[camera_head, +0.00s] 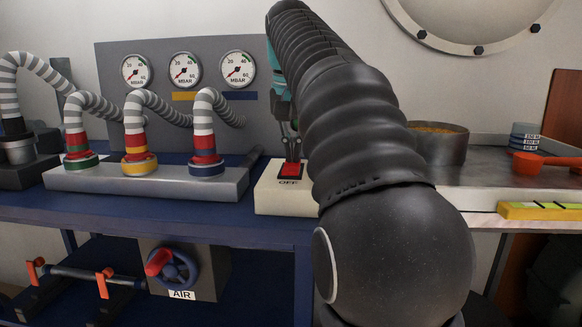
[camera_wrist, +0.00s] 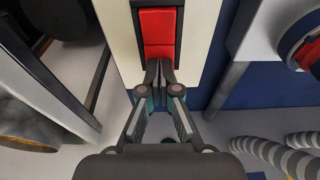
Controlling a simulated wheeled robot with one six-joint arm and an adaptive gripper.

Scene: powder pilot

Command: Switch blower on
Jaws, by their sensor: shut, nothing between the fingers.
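The blower switch is a red rocker (camera_head: 290,170) on a cream box (camera_head: 268,196), with the label "OFF" on the near side below the rocker. In the wrist view the red rocker (camera_wrist: 158,35) sits in a black frame, directly beyond my fingertips. My gripper (camera_head: 291,146) is shut and empty, pointing down at the rocker's far end. In the wrist view my gripper's closed fingertips (camera_wrist: 159,68) are at the edge of the rocker. I cannot tell whether they touch it. My arm hides what lies right of the box.
A grey manifold (camera_head: 220,187) with striped hoses stands left of the box. Three gauges (camera_head: 185,69) are on the panel behind. A metal bowl (camera_head: 438,143), an orange scoop (camera_head: 540,160) and a yellow-green level (camera_head: 540,211) are at right. A valve (camera_head: 180,270) marked AIR is below.

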